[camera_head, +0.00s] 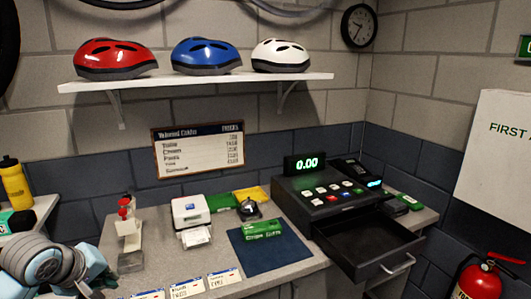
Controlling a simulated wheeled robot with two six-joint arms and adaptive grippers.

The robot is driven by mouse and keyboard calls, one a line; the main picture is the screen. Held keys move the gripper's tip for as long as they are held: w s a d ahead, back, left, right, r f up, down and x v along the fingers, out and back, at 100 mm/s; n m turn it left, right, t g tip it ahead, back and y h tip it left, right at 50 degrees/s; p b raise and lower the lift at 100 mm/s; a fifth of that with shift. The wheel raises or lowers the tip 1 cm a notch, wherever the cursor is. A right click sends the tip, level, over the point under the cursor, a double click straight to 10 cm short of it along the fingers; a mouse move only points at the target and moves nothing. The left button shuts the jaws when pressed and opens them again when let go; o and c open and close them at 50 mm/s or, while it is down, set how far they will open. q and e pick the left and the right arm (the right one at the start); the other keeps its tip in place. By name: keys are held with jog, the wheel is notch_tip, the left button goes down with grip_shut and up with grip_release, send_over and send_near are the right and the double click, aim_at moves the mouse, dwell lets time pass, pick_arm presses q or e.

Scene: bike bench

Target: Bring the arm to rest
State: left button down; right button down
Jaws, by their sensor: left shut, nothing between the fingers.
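My left arm comes in at the bottom left corner, with grey and teal links. My left gripper (97,286) is at its end, low at the front left of the grey counter (150,272), partly cut off by the lower picture edge. Its fingers are shut with nothing between them. It is to the left of the price cards and in front of the small stand with red parts (126,235). I cannot tell whether it touches the counter. My right gripper is not in view.
A black cash register (325,205) stands at the right with its drawer (370,250) pulled out. A blue mat (268,255) holds a green box (262,228). A white card printer (190,210) and a bell (249,208) stand behind. Price cards (187,287) line the front edge.

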pick_arm(q)
jog(key=w+d+f+n+h, duration=0.2)
jog(key=d+f+n+h, duration=0.8)
jog(key=d, duration=0.4)
jog(key=a+f+n+t+y, duration=0.2)
jog(key=f+n+t, duration=0.2)
jog(key=f+n, duration=0.65)
jog(key=a+f+n+t+y, duration=0.1)
jog(key=a+f+n+t, duration=0.3)
jog(key=n, duration=1.1)
jog(key=s+a+f+n+g+y, duration=0.1)
jog(key=s+f+n+g+y, duration=0.2)
jog(key=s+f+n, duration=0.6)
jog(key=s+a+f+n+g+y, duration=0.1)
jog(key=s+f+n+g+y, duration=0.25)
jog(key=s+f+n, duration=0.55)
jog(key=s+d+f+n+g, duration=0.2)
jog(key=s+f, duration=0.2)
jog(key=s, duration=0.4)
jog(key=s+d+f+n+g, duration=0.2)
jog(key=s+f, duration=0.3)
jog(key=s, duration=0.3)
jog(key=s+d+f+n+g, duration=0.2)
jog(key=s+f+n+g, duration=0.1)
jog(key=s, duration=0.5)
jog(key=shift+s+f+g, duration=0.35)
jog(key=shift+f, duration=0.35)
